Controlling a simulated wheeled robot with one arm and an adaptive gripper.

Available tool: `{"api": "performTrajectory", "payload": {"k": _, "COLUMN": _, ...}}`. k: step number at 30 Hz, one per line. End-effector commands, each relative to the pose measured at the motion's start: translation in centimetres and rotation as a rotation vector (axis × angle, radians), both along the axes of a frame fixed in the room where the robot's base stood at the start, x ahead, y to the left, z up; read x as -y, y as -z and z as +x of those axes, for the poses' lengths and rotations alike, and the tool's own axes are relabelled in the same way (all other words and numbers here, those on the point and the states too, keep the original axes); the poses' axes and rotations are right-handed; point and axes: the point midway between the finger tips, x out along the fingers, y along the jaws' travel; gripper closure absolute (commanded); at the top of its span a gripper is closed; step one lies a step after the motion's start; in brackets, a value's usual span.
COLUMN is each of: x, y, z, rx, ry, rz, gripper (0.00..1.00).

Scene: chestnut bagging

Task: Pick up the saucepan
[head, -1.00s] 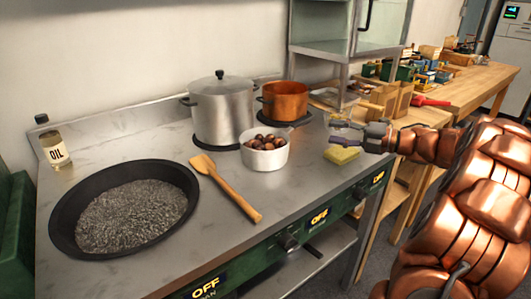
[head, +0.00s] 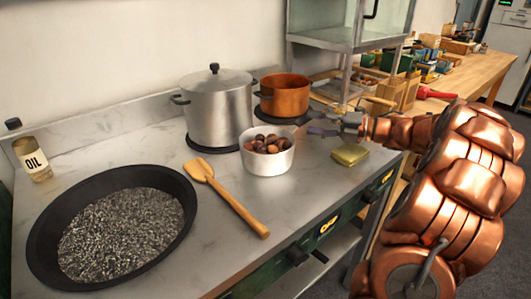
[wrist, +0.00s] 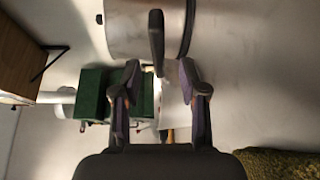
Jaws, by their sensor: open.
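The saucepan (head: 267,162) is a small pale pot full of brown chestnuts (head: 268,144), upright on the grey worktop in front of the larger pots. My gripper (head: 316,125) is just to its right in the head view, pointing at it. In the wrist view the pale saucepan wall (wrist: 128,35) is at the top, and its dark handle (wrist: 156,35) reaches down toward the gap between my fingertips (wrist: 158,72). My gripper is open, with a finger on each side of the handle's end. Contact with the handle cannot be told.
A lidded steel pot (head: 217,112) and a copper pot (head: 284,97) stand behind. A wooden spatula (head: 232,200), a wide black pan (head: 110,275) and an oil jar (head: 33,160) are to the left. A yellow-green sponge (head: 350,155) lies near my gripper.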

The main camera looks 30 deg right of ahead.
Motion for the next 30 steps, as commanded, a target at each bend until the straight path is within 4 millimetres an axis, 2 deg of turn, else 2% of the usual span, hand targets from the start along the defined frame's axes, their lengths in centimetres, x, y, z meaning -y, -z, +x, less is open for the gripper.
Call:
{"api": "performTrajectory", "payload": {"k": 12, "x": -3.0, "y": 0.2, "z": 3.3, "rx": 0.001, "ry": -0.004, "rz": 0.000, "gripper": 0.57}}
{"api": "performTrajectory", "payload": {"k": 22, "x": -3.2, "y": 0.3, "z": 3.7, "rx": 0.000, "ry": -0.002, "rz": -0.001, "gripper": 0.57}}
{"api": "performTrajectory", "payload": {"k": 23, "x": -3.2, "y": 0.3, "z": 3.7, "rx": 0.000, "ry": -0.002, "rz": -0.001, "gripper": 0.58}}
{"api": "performTrajectory", "payload": {"k": 30, "x": -3.2, "y": 0.3, "z": 3.7, "rx": 0.000, "ry": -0.002, "rz": -0.001, "gripper": 0.83}}
